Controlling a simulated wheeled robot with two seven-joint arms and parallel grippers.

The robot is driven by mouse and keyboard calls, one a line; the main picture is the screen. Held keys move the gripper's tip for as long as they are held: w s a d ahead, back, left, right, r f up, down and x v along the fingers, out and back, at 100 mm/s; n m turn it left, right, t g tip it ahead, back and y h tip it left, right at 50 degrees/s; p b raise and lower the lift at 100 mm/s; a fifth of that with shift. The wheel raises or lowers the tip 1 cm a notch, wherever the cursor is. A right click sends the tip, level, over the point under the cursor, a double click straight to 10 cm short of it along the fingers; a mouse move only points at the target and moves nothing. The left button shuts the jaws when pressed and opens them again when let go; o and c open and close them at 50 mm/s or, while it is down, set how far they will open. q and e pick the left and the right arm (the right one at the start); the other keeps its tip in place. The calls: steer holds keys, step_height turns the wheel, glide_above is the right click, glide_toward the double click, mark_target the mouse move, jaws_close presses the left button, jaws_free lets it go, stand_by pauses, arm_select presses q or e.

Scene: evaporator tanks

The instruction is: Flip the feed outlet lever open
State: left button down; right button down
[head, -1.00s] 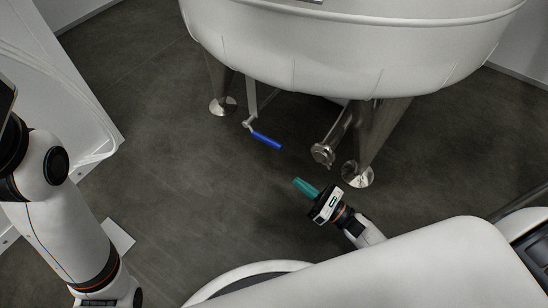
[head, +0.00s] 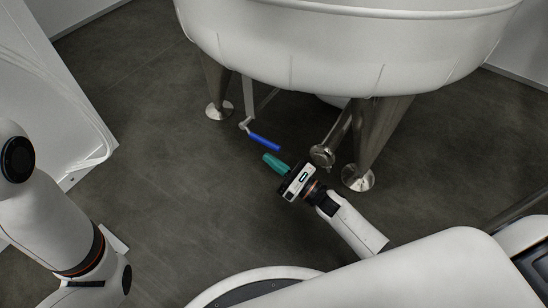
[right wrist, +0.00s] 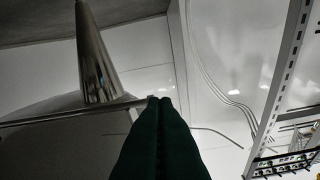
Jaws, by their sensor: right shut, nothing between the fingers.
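The feed outlet lever has a blue handle (head: 264,141) on a thin steel pipe under the white tank (head: 350,55). The handle slants down to the right in the head view. My right gripper (head: 267,158) has teal fingers, shut and empty. Its tips are just below the blue handle in the picture, with a small gap of floor showing between them. In the right wrist view the shut fingers (right wrist: 160,100) point up the picture, and I cannot make out the blue handle there. My left arm shows at the left edge, but its gripper is not in view.
A steel outlet pipe with a round end (head: 322,156) is close to the right gripper's right side. Tank legs (head: 372,140) stand to the right and at the left (head: 217,90). A white structure (head: 45,95) is at far left. The dark floor (head: 170,170) between is clear.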

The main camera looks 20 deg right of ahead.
step_height(320, 180, up, 2)
steer(key=shift+d+r, duration=0.15)
steer(key=shift+r, duration=0.05)
stand_by(0.3)
